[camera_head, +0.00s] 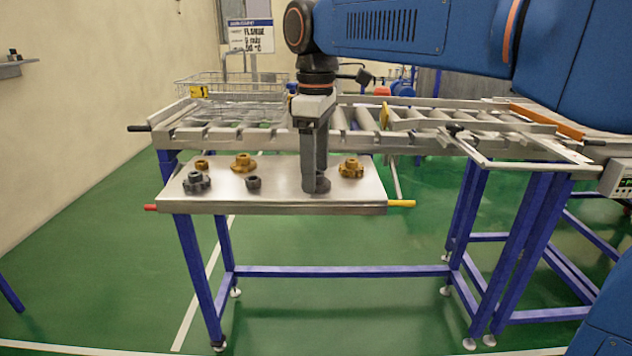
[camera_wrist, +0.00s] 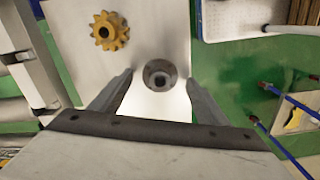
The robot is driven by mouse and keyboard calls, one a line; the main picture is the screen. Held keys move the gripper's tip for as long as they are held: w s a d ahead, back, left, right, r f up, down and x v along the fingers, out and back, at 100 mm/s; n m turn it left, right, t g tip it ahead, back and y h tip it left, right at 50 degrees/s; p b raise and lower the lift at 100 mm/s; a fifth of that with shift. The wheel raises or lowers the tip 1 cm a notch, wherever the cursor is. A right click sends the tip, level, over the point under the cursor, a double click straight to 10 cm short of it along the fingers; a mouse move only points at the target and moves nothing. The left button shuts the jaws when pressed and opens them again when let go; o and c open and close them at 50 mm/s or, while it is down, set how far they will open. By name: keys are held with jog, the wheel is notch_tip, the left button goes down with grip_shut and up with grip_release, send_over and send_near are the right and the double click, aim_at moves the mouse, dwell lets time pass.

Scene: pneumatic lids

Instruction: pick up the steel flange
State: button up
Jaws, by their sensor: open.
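The steel flange (camera_wrist: 160,75) is a round grey part with a dark central hole, lying on the bare metal plate of the stand. In the wrist view it sits between and slightly beyond the tips of my open gripper (camera_wrist: 158,88), with visible gaps on both sides. In the head view my gripper (camera_head: 314,183) points straight down at the plate. A dark part, seemingly the flange (camera_head: 323,184), shows low beside the fingers and is partly hidden by them. I cannot tell how high the fingertips are above the plate.
A brass gear (camera_head: 351,167) stands close by on the right, also seen in the wrist view (camera_wrist: 108,30). A dark gear-like part (camera_head: 197,182), a small dark part (camera_head: 253,182) and brass parts (camera_head: 243,163) lie left. The roller conveyor (camera_head: 350,122) and wire basket (camera_head: 232,92) are behind.

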jog(key=shift+f, duration=0.5)
jog(key=c, duration=1.4)
jog(key=shift+o, duration=0.2)
jog(key=shift+r, duration=0.1)
